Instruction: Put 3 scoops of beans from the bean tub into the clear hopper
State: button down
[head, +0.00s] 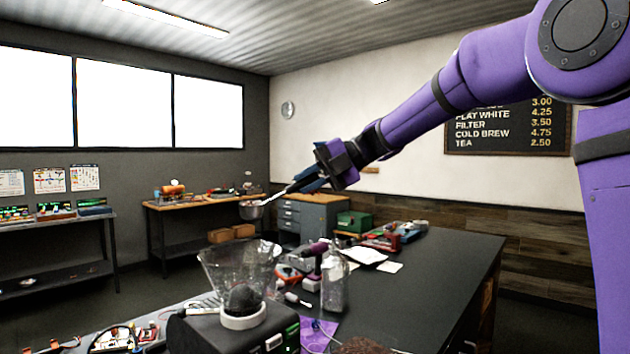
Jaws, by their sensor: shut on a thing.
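My gripper (318,172) is shut on the handle of a metal scoop (252,211). The scoop's bowl hangs in the air up and slightly right of the clear hopper (222,268). I cannot see from this angle whether the bowl holds beans. The hopper is a clear funnel on a white ring on top of a black machine (232,332). A dark mass (242,297) shows low inside the hopper. A brown, bean-like patch (368,346) shows at the bottom edge, perhaps the bean tub's contents; the tub itself is cut off.
A clear bottle (334,283) stands just right of the hopper, with a purple-handled tool (316,250) beside it. Small parts and papers (366,254) lie on the dark bench (430,278). The bench's right part is mostly clear. Electronics (112,338) lie at lower left.

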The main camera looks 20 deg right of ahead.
jog(key=shift+a+n+g, duration=0.5)
jog(key=shift+a, duration=0.6)
jog(key=shift+a+f, duration=0.1)
jog(key=shift+a, duration=0.05)
jog(key=s+f+n+t+y, duration=0.3)
jog(key=f+n+y, duration=0.1)
jog(key=n, duration=0.6)
jog(key=s+f+n+t+y, duration=0.3)
jog(key=f+n, duration=0.3)
jog(key=n, duration=0.4)
jog(key=shift+s+d+f+n+y, duration=0.3)
jog(key=shift+f+n+y, duration=0.05)
jog(key=shift+n+y, duration=0.05)
jog(key=shift+t, duration=0.4)
dwell(1.2)
